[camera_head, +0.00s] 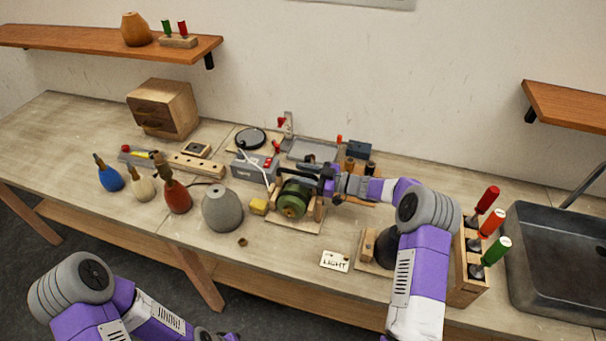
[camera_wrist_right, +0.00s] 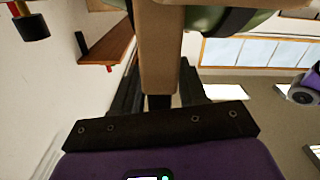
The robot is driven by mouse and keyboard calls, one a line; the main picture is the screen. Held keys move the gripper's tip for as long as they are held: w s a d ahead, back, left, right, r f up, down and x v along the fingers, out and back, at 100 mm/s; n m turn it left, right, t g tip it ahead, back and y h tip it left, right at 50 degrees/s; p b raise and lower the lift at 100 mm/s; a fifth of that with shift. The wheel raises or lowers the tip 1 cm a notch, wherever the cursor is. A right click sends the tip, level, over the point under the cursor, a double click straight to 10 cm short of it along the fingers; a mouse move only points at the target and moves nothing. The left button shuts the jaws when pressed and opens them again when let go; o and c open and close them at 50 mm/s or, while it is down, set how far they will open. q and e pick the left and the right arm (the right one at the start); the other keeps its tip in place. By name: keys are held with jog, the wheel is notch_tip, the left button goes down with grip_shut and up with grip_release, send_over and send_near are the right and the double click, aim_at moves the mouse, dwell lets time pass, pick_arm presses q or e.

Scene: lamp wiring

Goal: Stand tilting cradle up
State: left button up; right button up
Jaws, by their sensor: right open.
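The tilting cradle (camera_head: 319,209) is a wooden frame on a flat wooden board near the middle of the bench. A dark green rounded lamp body (camera_head: 292,206) lies in it. My right gripper (camera_head: 318,178) is open just above and behind the green body, reaching in from the right. In the right wrist view a wooden bar (camera_wrist_right: 158,50) of the cradle stands between the spread dark fingers, with the green body (camera_wrist_right: 215,18) beyond. Whether the fingers touch the bar cannot be told. My left arm shows at the bottom left; its gripper is out of the picture.
A grey lamp body (camera_head: 222,209), a yellow block (camera_head: 259,206) and a red lamp body (camera_head: 177,196) stand left of the cradle. A grey power box (camera_head: 253,168) is behind. A LIGHT card (camera_head: 335,261) lies in front, and a screwdriver rack (camera_head: 468,275) stands right.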

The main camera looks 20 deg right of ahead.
grip_shut()
